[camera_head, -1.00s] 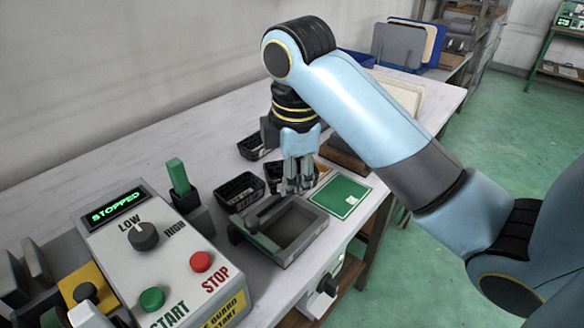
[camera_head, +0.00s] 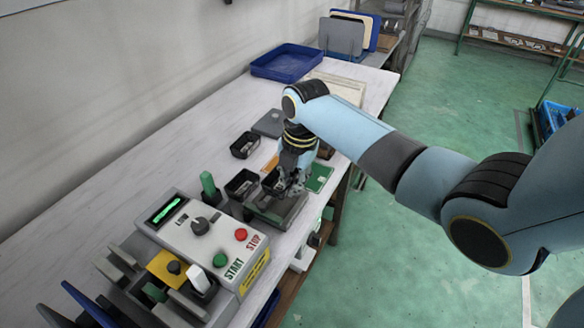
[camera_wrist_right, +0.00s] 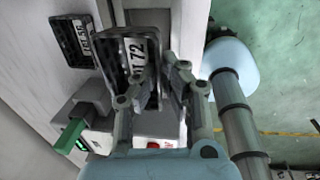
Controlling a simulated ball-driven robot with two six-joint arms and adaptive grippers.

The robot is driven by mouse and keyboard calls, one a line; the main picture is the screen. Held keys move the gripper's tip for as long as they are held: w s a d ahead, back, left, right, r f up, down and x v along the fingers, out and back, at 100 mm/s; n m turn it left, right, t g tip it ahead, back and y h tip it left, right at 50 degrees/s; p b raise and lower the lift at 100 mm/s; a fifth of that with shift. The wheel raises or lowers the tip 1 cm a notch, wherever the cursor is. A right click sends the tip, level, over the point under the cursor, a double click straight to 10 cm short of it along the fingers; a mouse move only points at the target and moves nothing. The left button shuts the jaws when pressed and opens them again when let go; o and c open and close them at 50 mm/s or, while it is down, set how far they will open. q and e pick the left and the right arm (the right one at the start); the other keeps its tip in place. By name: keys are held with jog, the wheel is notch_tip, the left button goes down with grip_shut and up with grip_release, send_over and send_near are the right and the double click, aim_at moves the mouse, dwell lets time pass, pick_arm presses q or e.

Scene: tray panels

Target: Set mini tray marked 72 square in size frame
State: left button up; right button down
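The black mini tray marked 72 (camera_wrist_right: 140,52) is between the fingers of my right gripper (camera_wrist_right: 157,80) in the right wrist view. It looks larger than the tray beside it, as if raised, and its near side wall is pinched. In the head view this tray (camera_head: 270,183) hangs at the gripper (camera_head: 290,188), over the back part of the grey size frame (camera_head: 293,213). The fingers and tray partly hide the frame's inside. It is unclear whether the tray touches the frame. My left gripper is not in view.
Two other black trays (camera_head: 241,184) (camera_head: 245,145) stand behind on the bench. A green card (camera_head: 319,177) lies right of the frame. The control box (camera_head: 200,240) and an upright green block (camera_head: 208,185) are left. A blue tray (camera_head: 287,62) is farther back.

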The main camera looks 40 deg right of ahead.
jog(key=shift+f+b, duration=2.15)
jog(key=shift+b, duration=0.3)
jog(key=shift+f+b, duration=0.75)
jog(key=shift+f, duration=0.45)
jog(key=shift+s+f, duration=0.1)
jog(key=shift+s, duration=0.1)
